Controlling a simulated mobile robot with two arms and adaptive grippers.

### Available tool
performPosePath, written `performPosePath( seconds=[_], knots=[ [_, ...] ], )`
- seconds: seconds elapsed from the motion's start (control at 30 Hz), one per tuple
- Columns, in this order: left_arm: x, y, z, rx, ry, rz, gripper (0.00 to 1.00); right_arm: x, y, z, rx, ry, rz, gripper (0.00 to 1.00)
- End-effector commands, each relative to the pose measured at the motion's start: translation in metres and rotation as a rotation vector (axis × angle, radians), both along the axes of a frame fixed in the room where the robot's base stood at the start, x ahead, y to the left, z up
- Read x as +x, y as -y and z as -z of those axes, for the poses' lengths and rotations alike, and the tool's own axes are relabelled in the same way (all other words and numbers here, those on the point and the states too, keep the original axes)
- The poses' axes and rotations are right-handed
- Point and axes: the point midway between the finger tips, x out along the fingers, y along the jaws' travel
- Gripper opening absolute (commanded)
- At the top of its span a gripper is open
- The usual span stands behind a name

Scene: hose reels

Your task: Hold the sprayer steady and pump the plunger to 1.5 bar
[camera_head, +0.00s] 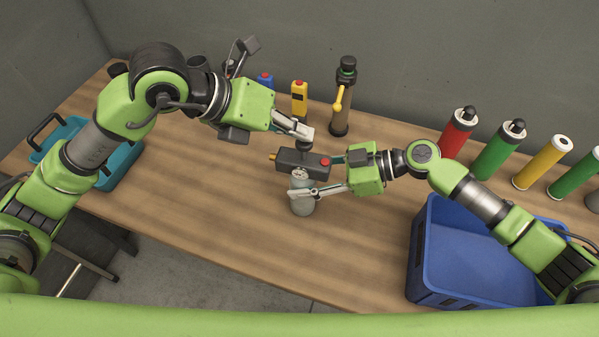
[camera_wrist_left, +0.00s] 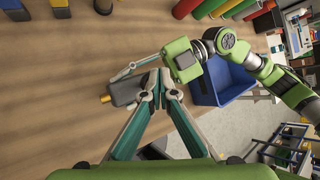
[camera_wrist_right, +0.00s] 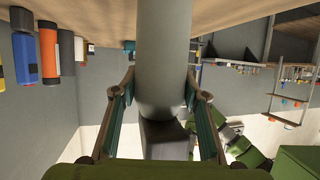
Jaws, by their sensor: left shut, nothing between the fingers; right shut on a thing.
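The sprayer has a dark grey head (camera_head: 290,162) with a yellow nozzle and a red button, on a pale grey cylindrical body (camera_head: 302,206). A small pale disc on its front is too small to read. The sprayer looks upright. My right gripper (camera_head: 305,192) is shut on the body; the right wrist view shows its fingers (camera_wrist_right: 159,88) on both sides of the grey cylinder. My left gripper (camera_head: 306,133) is shut and empty, its fingertips just above the head. In the left wrist view its fingertips (camera_wrist_left: 160,78) meet beside the head (camera_wrist_left: 126,92).
A dark bottle with a yellow lever (camera_head: 340,118) stands behind the sprayer, near a yellow device (camera_head: 299,95). Red (camera_head: 458,130), green and yellow cylinders stand at the back right. A blue crate (camera_head: 430,284) is at front right, a teal tray (camera_head: 122,165) at left.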

Motion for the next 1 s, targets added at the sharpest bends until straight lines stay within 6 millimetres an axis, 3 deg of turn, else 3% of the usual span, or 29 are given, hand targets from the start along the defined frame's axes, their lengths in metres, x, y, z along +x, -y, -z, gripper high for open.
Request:
performPosePath(
  seconds=[0.1, 0.33, 1.0],
  knots=[
    [0.0, -0.001, 0.017, 0.001, -0.004, -0.001, 0.0, -0.003, 0.001, 0.005, -0.008, -0.006, -0.003, 0.08],
    [0.0, -0.001, 0.035, 0.003, -0.003, -0.001, 0.0, -0.003, 0.001, 0.005, -0.008, -0.006, -0.004, 0.08],
    [-0.001, -0.002, 0.044, 0.013, -0.015, -0.001, 0.0, -0.005, -0.001, 0.005, -0.005, -0.008, -0.01, 0.08]
  ],
)
